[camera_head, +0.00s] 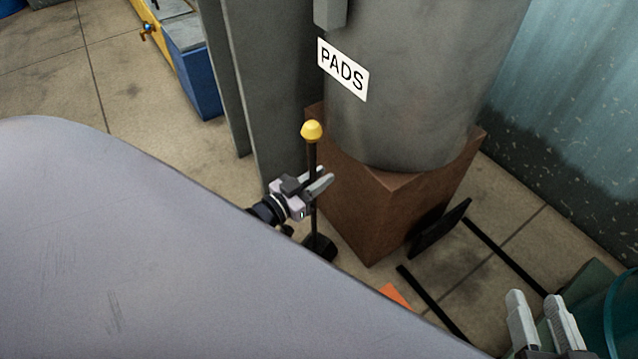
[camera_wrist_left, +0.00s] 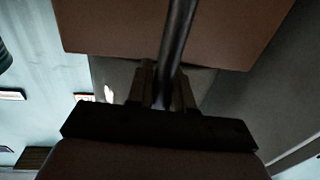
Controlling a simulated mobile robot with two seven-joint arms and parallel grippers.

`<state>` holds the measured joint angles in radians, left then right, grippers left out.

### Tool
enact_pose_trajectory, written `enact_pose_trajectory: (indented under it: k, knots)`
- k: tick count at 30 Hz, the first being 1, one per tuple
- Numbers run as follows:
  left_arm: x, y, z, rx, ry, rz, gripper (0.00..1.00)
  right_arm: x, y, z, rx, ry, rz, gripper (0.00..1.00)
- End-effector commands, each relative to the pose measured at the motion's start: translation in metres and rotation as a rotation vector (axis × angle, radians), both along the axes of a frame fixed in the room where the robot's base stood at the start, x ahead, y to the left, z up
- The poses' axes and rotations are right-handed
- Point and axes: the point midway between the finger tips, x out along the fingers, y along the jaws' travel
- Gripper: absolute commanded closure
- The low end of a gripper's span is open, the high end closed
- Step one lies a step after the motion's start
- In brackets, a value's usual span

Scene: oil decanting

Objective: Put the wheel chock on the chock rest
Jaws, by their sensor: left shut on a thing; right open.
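The wheel chock (camera_head: 320,247) appears to be the dark block at the foot of an upright black rod with a yellow knob (camera_head: 311,131) on top. My left gripper (camera_head: 321,180) is shut around this rod, below the knob. In the left wrist view the rod (camera_wrist_left: 178,45) runs between the fingers (camera_wrist_left: 163,88). The block is close to the floor; I cannot tell whether it touches. My right gripper (camera_head: 545,308) is open and empty at the lower right. I cannot identify the chock rest for sure.
A grey drum labelled PADS (camera_head: 420,80) stands on a brown block (camera_head: 365,205) beside the rod. A tilted black plate (camera_head: 440,228) leans near the block. Dark strips (camera_head: 430,300) and an orange patch (camera_head: 394,295) lie on the floor. A grey surface (camera_head: 170,260) hides the lower left.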

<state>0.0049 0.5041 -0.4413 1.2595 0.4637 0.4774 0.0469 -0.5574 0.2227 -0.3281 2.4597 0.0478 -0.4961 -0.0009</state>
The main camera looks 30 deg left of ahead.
Motion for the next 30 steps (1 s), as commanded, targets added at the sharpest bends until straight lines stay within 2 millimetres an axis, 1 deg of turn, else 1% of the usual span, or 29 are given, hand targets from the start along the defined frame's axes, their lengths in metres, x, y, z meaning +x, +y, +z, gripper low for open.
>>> enact_pose_trajectory:
  k: [1,9,13,14,15,16,27,28,30]
  knots:
    - [0.002,0.000,0.000,-0.003,-0.013,0.000,1.00,-0.001,-0.001,-0.001,-0.005,-0.009,-0.002,0.57]
    - [0.002,0.000,0.001,-0.003,-0.013,0.000,1.00,-0.001,-0.002,0.002,-0.011,-0.015,-0.003,0.57]
    - [0.002,0.000,-0.002,-0.003,-0.012,0.000,1.00,-0.001,-0.002,0.002,-0.011,-0.015,-0.003,0.57]
    - [0.000,0.000,-0.007,-0.001,-0.001,0.000,0.76,-0.001,-0.002,0.001,-0.010,-0.016,-0.003,0.57]
    - [0.000,0.000,-0.006,-0.001,-0.001,0.000,0.63,-0.001,-0.002,0.002,-0.010,-0.016,-0.003,0.57]
    - [0.000,0.000,-0.006,-0.001,-0.001,0.000,0.53,-0.001,-0.002,0.002,-0.010,-0.016,-0.003,0.57]
    - [0.000,0.000,-0.004,-0.001,-0.002,-0.001,0.53,-0.001,-0.001,0.002,-0.009,-0.016,-0.002,0.57]
    - [-0.001,0.000,-0.003,-0.001,-0.002,-0.001,0.53,-0.001,-0.001,0.003,-0.009,-0.016,-0.002,0.57]
    - [-0.010,0.002,-0.003,0.000,0.003,0.000,0.53,-0.001,0.000,0.006,-0.001,-0.008,0.002,0.57]
